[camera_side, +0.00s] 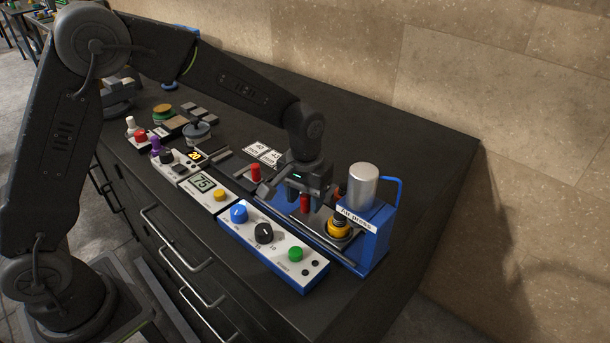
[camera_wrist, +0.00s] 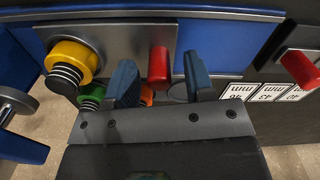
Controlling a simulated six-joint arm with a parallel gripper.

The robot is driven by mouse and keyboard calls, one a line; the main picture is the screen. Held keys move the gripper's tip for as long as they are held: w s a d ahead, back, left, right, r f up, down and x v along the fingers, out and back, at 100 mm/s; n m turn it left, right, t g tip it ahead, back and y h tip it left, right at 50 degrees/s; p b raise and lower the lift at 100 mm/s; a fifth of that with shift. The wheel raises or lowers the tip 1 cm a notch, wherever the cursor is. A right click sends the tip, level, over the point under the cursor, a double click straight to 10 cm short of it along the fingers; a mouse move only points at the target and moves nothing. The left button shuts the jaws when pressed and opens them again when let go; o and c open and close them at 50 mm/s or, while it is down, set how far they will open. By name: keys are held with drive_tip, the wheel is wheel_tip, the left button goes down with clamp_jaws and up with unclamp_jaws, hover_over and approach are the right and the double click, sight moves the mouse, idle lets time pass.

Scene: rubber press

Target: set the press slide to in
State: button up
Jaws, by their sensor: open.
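The air press (camera_side: 366,225) is a blue unit with a silver cylinder on top, at the right of the side view. Its slide is a grey metal plate (camera_side: 318,220) with a red upright handle (camera_side: 305,204). In the wrist view the plate (camera_wrist: 120,35) carries the red handle (camera_wrist: 158,64) and a yellow part with a black spring (camera_wrist: 72,64). My gripper (camera_side: 304,196) is over the slide, open, with its fingers pointing down. In the wrist view my gripper (camera_wrist: 161,75) has one finger on each side of the red handle, with visible gaps. I cannot tell the fingertips' exact height.
A control box with blue, black and green knobs (camera_side: 272,246) stands in front of the press. Another red handle (camera_side: 255,173) and white number cards (camera_side: 262,153) are behind my gripper. A display box (camera_side: 205,186) is to the left. The table's right end is clear.

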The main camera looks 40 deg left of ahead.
wheel_tip(320, 180, up, 13)
idle(0.3)
wheel_tip(320, 180, down, 13)
drive_tip(key=m, duration=1.3)
drive_tip(key=shift+f, duration=0.2)
drive_tip(key=shift+c, duration=0.3)
clamp_jaws()
